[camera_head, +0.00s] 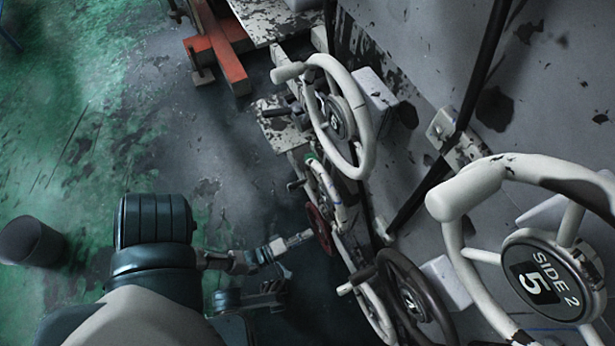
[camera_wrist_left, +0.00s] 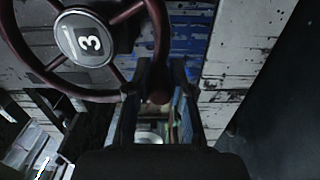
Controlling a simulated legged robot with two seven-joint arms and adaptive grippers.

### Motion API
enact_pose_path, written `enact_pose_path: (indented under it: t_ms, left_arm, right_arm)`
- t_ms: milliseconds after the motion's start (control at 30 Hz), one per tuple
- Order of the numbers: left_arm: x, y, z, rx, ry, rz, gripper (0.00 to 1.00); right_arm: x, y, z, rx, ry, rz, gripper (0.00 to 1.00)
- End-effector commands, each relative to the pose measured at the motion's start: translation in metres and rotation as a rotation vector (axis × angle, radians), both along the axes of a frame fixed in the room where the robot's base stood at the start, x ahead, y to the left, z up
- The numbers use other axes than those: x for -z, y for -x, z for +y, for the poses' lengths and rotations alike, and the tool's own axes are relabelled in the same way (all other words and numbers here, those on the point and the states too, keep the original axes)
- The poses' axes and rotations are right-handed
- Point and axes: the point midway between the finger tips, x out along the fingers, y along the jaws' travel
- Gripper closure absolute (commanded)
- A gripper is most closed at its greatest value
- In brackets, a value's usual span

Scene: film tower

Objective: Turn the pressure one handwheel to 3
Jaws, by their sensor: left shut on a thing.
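A dark red handwheel (camera_wrist_left: 103,90) with a round centre plate reading 3 (camera_wrist_left: 88,41) fills the upper left of the left wrist view. Its red rim (camera_head: 320,229) shows small and nearly edge-on in the head view. My left gripper (camera_wrist_left: 158,88) has its fingers on both sides of the wheel's knob (camera_wrist_left: 157,97), at the rim's right side, and is shut on it. In the head view my left gripper (camera_head: 280,248) reaches in from the left to this wheel, and its exact contact is hard to see. My right gripper is not in view.
A white handwheel marked SIDE 2 and 5 (camera_head: 467,190) is large at the right. Another white wheel (camera_head: 364,115) stands above the red one, and a dark wheel (camera_head: 410,298) stands below it. A dark cylinder (camera_head: 31,241) stands on the open green floor at left.

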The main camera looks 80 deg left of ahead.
Motion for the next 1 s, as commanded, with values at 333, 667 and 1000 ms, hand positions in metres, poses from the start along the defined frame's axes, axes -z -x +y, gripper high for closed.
enact_pose_path:
  t_ms: [333, 667, 1000]
  left_arm:
    - [0.01, 0.002, -0.007, -0.002, 0.175, -0.021, 1.0]
    - [0.009, 0.002, -0.01, 0.001, 0.22, -0.031, 1.0]
    - [0.009, 0.002, -0.011, 0.002, 0.22, -0.031, 0.74]
  right_arm:
    - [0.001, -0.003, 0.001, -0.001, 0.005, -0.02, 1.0]
    - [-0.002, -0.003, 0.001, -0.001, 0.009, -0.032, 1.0]
    - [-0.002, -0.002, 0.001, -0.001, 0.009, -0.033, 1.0]
